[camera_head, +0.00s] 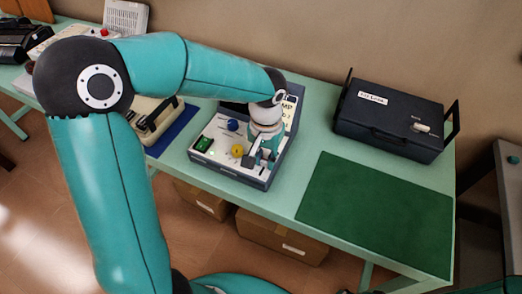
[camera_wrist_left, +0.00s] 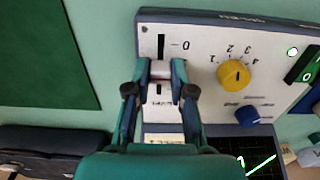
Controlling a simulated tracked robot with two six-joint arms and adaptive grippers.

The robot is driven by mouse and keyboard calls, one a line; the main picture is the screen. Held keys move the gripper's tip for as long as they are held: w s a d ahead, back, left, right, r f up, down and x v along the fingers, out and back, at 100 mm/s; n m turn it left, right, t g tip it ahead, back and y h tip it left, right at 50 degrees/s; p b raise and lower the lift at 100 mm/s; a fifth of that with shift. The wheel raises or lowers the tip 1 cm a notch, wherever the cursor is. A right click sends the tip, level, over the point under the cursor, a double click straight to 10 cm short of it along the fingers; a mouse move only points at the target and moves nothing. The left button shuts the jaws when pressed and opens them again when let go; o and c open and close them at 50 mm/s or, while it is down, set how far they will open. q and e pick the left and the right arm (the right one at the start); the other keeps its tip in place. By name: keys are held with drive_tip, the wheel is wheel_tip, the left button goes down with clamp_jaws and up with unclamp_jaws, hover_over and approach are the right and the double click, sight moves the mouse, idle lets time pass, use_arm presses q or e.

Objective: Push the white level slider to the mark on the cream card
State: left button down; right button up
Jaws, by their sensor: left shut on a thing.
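A panel box with a pale face (camera_head: 215,163) stands on the bench; its face also fills much of the wrist view (camera_wrist_left: 205,40). The white level slider (camera_wrist_left: 160,69) sits in a dark vertical slot on this face. My left gripper (camera_wrist_left: 161,75) is shut on the slider, a fingertip on each side. In the head view the left gripper (camera_head: 258,160) is over the panel's right part and hides the slider. The cream card (camera_head: 291,107) is at the panel's back, partly behind my wrist; its writing is only partly visible. My right gripper is not in view.
A yellow knob (camera_wrist_left: 233,75), a blue knob (camera_wrist_left: 247,115) and a green-lit switch (camera_wrist_left: 303,64) are beside the slider. A green mat (camera_head: 378,212) lies clear to the right. A dark case (camera_head: 388,118) stands behind it.

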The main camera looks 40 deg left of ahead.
sight(265, 160)
use_arm(q)
drive_tip(key=shift+s, duration=0.2)
drive_tip(key=c, duration=1)
unclamp_jaws()
wheel_tip(265, 160, up, 12)
